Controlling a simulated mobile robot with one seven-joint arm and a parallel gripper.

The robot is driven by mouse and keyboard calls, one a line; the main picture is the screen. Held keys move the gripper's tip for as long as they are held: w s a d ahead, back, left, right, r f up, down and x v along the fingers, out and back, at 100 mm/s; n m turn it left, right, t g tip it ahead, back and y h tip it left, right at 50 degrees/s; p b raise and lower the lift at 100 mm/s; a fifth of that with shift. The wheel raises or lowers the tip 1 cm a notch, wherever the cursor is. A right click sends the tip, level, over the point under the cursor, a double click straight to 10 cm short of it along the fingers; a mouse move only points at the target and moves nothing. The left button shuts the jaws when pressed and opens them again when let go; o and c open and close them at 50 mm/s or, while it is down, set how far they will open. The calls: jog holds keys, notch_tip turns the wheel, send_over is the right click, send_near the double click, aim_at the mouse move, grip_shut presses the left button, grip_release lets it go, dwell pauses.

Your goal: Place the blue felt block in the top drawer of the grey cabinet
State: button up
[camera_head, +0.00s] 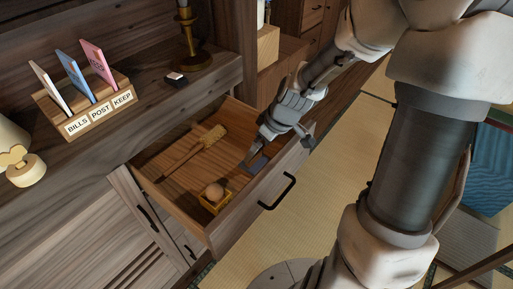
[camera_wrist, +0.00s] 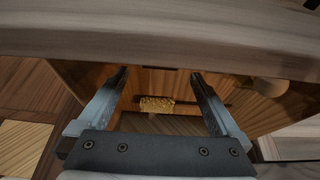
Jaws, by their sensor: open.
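The blue felt block (camera_head: 258,165) looks like a small flat blue-grey piece on the floor of the open top drawer (camera_head: 228,226), near its front right. My gripper (camera_head: 251,158) reaches down into the drawer at the block, its fingers partly covering it. In the wrist view my gripper (camera_wrist: 160,75) has its two fingers wide apart with nothing held between them. I cannot make out the block clearly there. The cabinet (camera_head: 120,205) looks grey-brown and wooden.
On the cabinet top stand a letter holder (camera_head: 85,112), a brass candlestick (camera_head: 189,45) and a lamp (camera_head: 20,165). Tatami floor (camera_head: 330,180) lies open before the drawer.

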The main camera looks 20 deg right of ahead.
jog(key=p+v, duration=0.2)
jog(key=v, duration=0.6)
jog(key=shift+p, duration=0.35)
jog(key=shift+r, duration=0.1)
